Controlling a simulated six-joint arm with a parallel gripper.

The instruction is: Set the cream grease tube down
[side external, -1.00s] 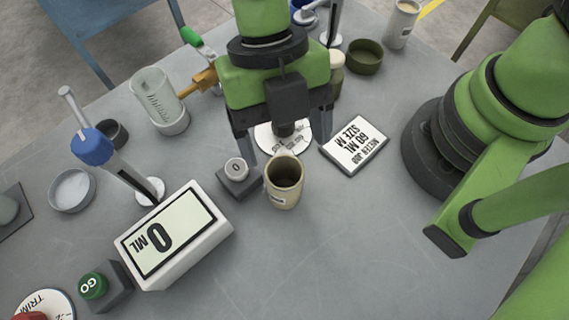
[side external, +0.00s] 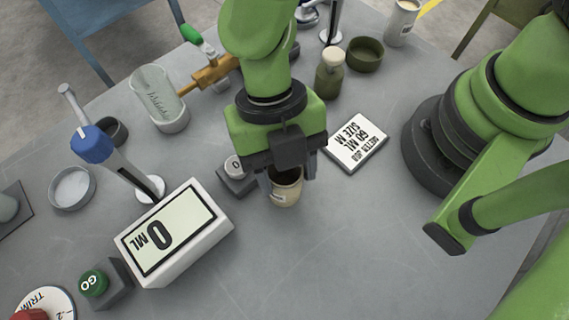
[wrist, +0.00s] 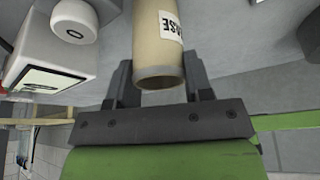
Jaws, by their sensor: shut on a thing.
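The cream grease tube (side external: 285,191) stands upright on the grey table, open end up, just right of the small grey block with the round 0 button. My gripper (side external: 285,180) is over it from above, one finger on each side. In the wrist view the tube (wrist: 158,50) sits between the two dark fingers of my gripper (wrist: 159,80), with part of its label showing. The fingers are shut on the tube near its open end. I cannot tell whether the tube's base touches the table.
The display box reading 0 ML (side external: 175,232) is close at the left. Behind are an olive bottle (side external: 329,75), a green dish (side external: 365,54) and a glass vessel (side external: 160,98). The table in front is clear.

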